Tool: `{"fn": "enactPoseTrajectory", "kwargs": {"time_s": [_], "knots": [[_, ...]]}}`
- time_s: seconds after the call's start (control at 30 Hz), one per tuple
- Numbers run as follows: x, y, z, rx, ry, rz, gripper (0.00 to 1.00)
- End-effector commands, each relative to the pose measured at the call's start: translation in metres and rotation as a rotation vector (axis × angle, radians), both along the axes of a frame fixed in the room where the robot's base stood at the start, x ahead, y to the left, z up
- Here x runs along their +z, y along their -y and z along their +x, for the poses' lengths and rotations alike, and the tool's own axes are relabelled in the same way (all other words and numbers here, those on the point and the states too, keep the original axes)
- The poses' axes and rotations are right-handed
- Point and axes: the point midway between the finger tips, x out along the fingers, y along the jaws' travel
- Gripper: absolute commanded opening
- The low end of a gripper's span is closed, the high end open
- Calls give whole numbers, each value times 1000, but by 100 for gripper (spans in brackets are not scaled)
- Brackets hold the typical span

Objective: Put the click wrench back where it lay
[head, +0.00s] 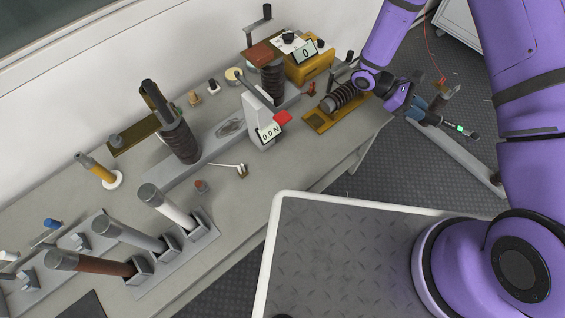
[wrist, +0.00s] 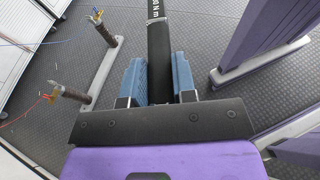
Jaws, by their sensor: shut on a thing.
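My gripper (wrist: 158,78) has its blue fingers closed on either side of the click wrench (wrist: 157,38), a black bar with white "N m" lettering. In the head view my gripper (head: 417,112) is at the right, past the bench's right end and over the floor. The click wrench (head: 459,130) sticks out of it to the right, with a small green lit patch. The part between the fingers is hidden. I cannot tell from these frames where the wrench lay before.
The grey bench (head: 225,185) holds three capped cylinders in blocks, a force gauge (head: 268,133) reading 0.0 N, a yellow instrument (head: 308,65) and a ribbed insulator on an ochre plate (head: 320,123). A grey floor rail with posts (head: 455,150) stands below my gripper.

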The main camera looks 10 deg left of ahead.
Motion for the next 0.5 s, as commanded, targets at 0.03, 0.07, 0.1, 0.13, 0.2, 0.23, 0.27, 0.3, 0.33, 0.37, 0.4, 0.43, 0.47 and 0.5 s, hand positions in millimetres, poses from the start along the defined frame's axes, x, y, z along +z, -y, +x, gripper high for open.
{"fn": "enactPoseTrajectory", "kwargs": {"time_s": [0.03,0.07,0.1,0.13,0.2,0.23,0.27,0.3,0.33,0.37,0.4,0.43,0.47,0.5], "knots": [[-11,-8,-14,-85,-4,-2,0],[-17,-14,-22,-139,-5,-2,0],[-24,-23,-34,-213,-4,-2,0],[-29,-30,-42,-269,-4,-2,0],[-41,-48,-62,-399,-4,-3,0],[-45,-56,-70,-454,-4,-4,0],[-50,-64,-78,-511,-5,-4,0],[-55,-76,-89,-584,-5,-4,0],[-59,-85,-96,-642,-4,-4,0],[-63,-94,-104,-698,-6,-5,0],[-68,-107,-113,-773,-5,-5,0],[-71,-117,-119,-827,-5,-4,0],[-75,-128,-126,-884,-6,-6,0],[-79,-141,-134,-957,-5,-7,0]]}}
